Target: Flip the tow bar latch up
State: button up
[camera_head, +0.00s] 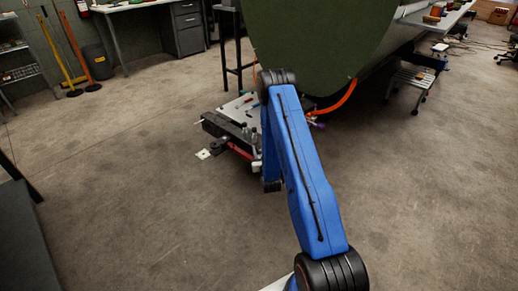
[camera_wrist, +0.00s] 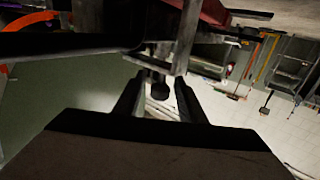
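In the head view a red bar (camera_head: 239,150), likely the tow bar, sticks out low from the front of a low cart (camera_head: 222,128). My blue arm hides its right end and my gripper. In the wrist view my gripper (camera_wrist: 156,82) has two dark fingers spread apart, pointing at a pale metal bracket (camera_wrist: 183,45). A dark round knob (camera_wrist: 159,91) shows between the fingers; I cannot tell whether they touch it. A dark red part (camera_wrist: 214,11) is above the bracket. I cannot make out the latch for certain or its position.
The green fuselage (camera_head: 318,40) hangs over the area behind my arm.

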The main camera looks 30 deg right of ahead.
jog(key=shift+x, duration=0.95)
grip_shut()
